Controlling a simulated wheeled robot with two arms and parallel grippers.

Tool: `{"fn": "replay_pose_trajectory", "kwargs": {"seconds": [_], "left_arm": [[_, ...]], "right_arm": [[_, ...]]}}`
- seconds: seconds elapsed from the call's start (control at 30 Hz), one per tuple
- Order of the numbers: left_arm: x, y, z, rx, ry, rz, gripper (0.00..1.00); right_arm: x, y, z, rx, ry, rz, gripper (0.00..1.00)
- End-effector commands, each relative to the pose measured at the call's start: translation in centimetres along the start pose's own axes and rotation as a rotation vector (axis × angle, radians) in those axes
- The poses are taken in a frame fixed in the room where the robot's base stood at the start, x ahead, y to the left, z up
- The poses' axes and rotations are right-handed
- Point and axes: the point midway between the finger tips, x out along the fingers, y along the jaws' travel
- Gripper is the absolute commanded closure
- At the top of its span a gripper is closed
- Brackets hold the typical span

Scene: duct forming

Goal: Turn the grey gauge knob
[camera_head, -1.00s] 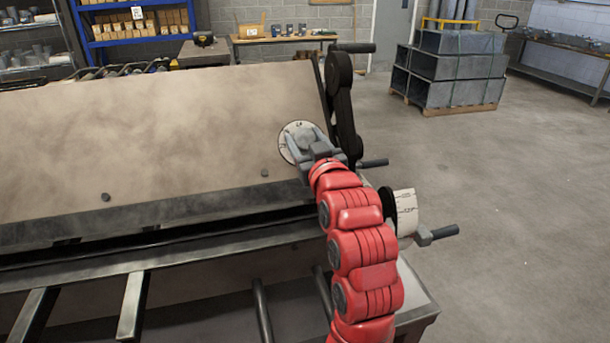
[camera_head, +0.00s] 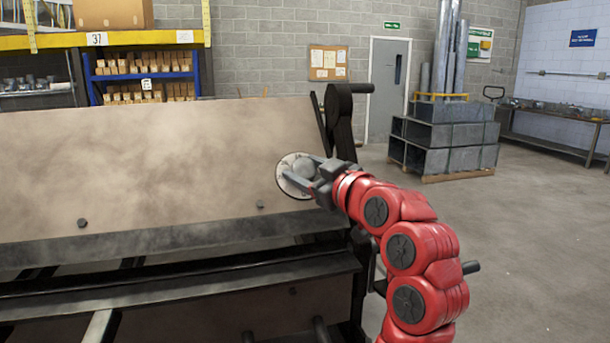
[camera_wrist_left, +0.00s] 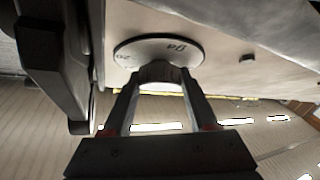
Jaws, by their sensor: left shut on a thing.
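The grey gauge knob (camera_head: 303,167) sits at the centre of a round white dial (camera_head: 285,178) with dark markings, near the right end of the large dusty tan panel. My left gripper (camera_head: 310,172) is at the dial and shut on the knob, with a finger on either side of it. In the left wrist view, both fingers (camera_wrist_left: 160,88) reach to the knob (camera_wrist_left: 160,72), and part of the dial (camera_wrist_left: 135,50) with its numbers shows behind it. The fingers hide part of the knob. My right gripper is not in view.
A dark arm-like machine part (camera_head: 342,120) stands close to the right of the dial. Small dark bolts (camera_head: 82,223) stick out of the panel (camera_head: 150,160). Grey metal ducts (camera_head: 445,140) stand on a pallet at the back right. The floor between is clear.

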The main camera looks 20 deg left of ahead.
Motion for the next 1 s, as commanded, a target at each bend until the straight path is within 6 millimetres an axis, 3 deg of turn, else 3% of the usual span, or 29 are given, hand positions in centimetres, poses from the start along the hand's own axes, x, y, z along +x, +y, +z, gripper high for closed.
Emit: {"fn": "replay_pose_trajectory", "kwargs": {"seconds": [0.23, 0.27, 0.4, 0.77, 0.87, 1.0], "left_arm": [[0.0, 0.1, 0.0, 0.0, 0.0, 0.003, 0.97], [0.0, 0.1, 0.0, 0.0, 0.0, 0.003, 0.37], [0.0, 0.1, 0.0, 0.0, 0.0, 0.003, 0.13], [-0.4, 0.1, 0.0, 0.0, 0.001, 0.003, 0.13], [-1.7, 0.2, 0.1, 0.0, 0.0, 0.006, 0.13], [-4.8, 0.2, 0.1, 0.0, 0.0, 0.008, 0.13]], "right_arm": [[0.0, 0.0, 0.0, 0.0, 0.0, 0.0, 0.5], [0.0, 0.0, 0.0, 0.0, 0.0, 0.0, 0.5], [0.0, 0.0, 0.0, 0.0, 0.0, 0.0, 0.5], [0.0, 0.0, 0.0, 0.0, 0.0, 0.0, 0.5], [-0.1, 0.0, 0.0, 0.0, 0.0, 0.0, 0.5], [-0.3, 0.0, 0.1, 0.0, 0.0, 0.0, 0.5]]}}
